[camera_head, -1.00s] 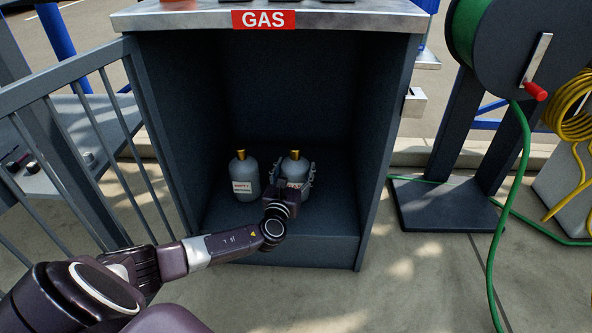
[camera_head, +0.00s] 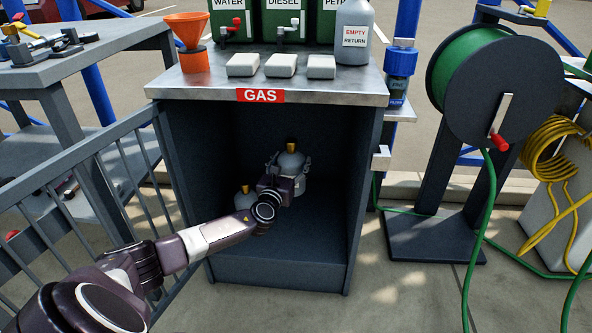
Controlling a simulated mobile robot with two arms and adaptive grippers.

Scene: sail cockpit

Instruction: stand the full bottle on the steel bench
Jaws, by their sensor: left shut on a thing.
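A grey bottle (camera_head: 291,164) with a brass-coloured cap is inside the dark cabinet under the GAS sign. My left gripper (camera_head: 289,181) is shut on it and holds it roughly upright, raised above the cabinet floor. The gripper hides its label. A second grey bottle (camera_head: 244,199) with a brass cap stands lower at the left in the cabinet, mostly hidden by my left arm. The steel bench top (camera_head: 215,88) is above the cabinet opening. My right gripper is not in view.
On the bench stand an orange funnel (camera_head: 190,60), white blocks (camera_head: 281,66), green fuel tanks (camera_head: 285,20) and a grey EMPTY RETURN bottle (camera_head: 355,32). The front strip of the bench is clear. A railing (camera_head: 100,185) stands left, a hose reel (camera_head: 480,85) right.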

